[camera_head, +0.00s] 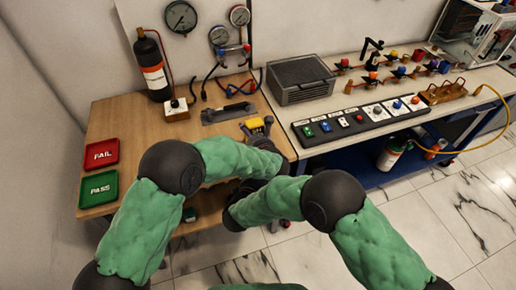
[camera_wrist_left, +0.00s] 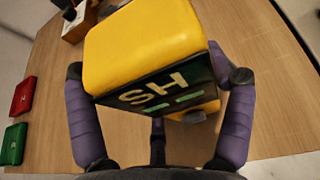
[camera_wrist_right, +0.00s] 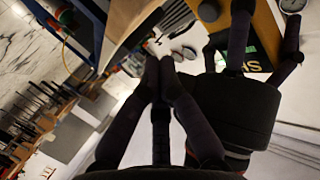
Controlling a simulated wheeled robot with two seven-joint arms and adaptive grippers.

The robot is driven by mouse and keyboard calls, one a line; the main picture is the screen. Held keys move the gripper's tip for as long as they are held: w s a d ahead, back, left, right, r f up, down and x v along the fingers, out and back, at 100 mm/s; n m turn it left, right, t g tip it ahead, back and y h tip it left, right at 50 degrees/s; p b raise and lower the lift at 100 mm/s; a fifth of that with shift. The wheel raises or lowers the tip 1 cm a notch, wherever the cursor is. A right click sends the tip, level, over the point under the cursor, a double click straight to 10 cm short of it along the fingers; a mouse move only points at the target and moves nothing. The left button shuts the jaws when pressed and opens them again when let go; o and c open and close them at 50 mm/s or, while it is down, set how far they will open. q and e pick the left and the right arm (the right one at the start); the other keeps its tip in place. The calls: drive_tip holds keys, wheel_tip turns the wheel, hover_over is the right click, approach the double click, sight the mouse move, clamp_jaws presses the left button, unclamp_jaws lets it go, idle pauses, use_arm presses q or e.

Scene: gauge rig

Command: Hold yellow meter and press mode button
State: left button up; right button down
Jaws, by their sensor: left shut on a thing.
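The yellow meter (camera_head: 254,124) is over the front right of the wooden table. In the left wrist view the meter (camera_wrist_left: 150,45) fills the middle, with a dark side bearing pale "SH" lettering and green marks. My left gripper (camera_wrist_left: 158,72) is shut on it, with a purple-grey finger on each side. The right wrist view also shows part of the meter (camera_wrist_right: 268,25) at upper right, with left-gripper fingers around it. My right gripper (camera_wrist_right: 160,66) has its fingertips together, empty, beside and apart from the meter. I cannot make out the mode button.
A red FAIL tray (camera_head: 101,154) and a green PASS tray (camera_head: 99,188) lie at the table's left. A black cylinder (camera_head: 152,68), a button box (camera_head: 175,109) and a grey holder (camera_head: 228,113) stand behind. A control strip (camera_head: 360,121) lies on the right bench.

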use_arm(q)
drive_tip(key=shift+s+d+f, duration=0.1)
drive_tip(key=shift+d+f, duration=0.05)
drive_tip(key=shift+f, duration=0.05)
use_arm(e)
drive_tip(key=shift+f, duration=0.1)
drive_tip(key=d+f+m+t+y, duration=0.2)
drive_tip(key=d+m+t+y, duration=0.1)
drive_tip(key=d+y, duration=0.25)
use_arm(q)
drive_tip(key=shift+r, duration=0.1)
use_arm(e)
drive_tip(key=s+a+m+y, duration=0.2)
drive_tip(key=s+m+y, duration=0.1)
drive_tip(key=s+y, duration=0.4)
drive_tip(key=shift+s+a+m, duration=0.4)
drive_tip(key=shift+s, duration=0.15)
